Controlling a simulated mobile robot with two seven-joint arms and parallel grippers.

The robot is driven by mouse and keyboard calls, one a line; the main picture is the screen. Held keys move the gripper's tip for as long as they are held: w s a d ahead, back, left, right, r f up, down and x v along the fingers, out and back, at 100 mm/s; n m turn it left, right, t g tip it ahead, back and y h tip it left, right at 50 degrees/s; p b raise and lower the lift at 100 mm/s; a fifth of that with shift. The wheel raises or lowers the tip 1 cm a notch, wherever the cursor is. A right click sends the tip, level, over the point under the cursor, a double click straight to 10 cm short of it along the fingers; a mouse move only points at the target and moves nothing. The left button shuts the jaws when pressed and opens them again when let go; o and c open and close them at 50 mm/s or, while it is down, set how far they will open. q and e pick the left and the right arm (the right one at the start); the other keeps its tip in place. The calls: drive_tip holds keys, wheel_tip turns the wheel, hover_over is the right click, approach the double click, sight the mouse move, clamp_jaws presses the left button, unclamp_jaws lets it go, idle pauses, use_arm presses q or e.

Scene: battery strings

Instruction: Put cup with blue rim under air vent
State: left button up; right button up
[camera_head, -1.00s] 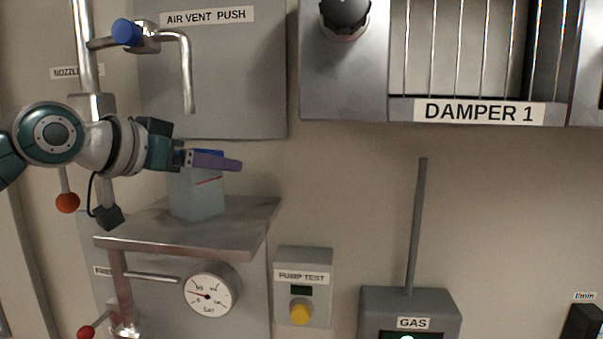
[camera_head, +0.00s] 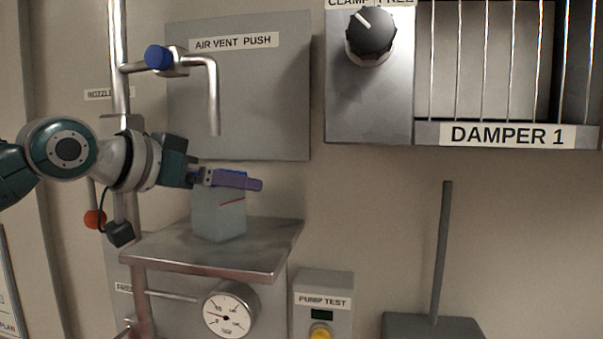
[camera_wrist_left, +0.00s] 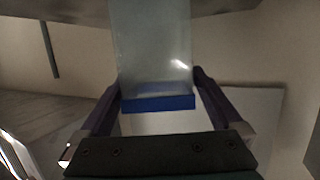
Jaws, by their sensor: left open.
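The cup with the blue rim (camera_head: 218,213) is a translucent grey square cup with a short red line on its side. It stands upright on the metal shelf (camera_head: 215,256), below the bent spout (camera_head: 214,100) beside the AIR VENT PUSH panel (camera_head: 240,110). My left gripper (camera_head: 236,180) is at the height of the cup's rim. In the left wrist view, its two purple fingers lie on either side of the cup (camera_wrist_left: 155,60), around its blue rim (camera_wrist_left: 158,103). The fingers are open. My right gripper is not in view.
A blue-handled valve (camera_head: 158,57) sits on the pipe above my left wrist. A red ball knob (camera_head: 95,219) is beside the pipe. A pressure gauge (camera_head: 230,310) and the PUMP TEST box (camera_head: 322,305) are below the shelf.

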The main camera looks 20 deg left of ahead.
use_arm(q)
drive_tip(key=b+v, duration=0.4)
drive_tip(key=v, duration=0.6)
drive_tip(key=shift+s+b, duration=0.2)
drive_tip(key=shift+b, duration=0.15)
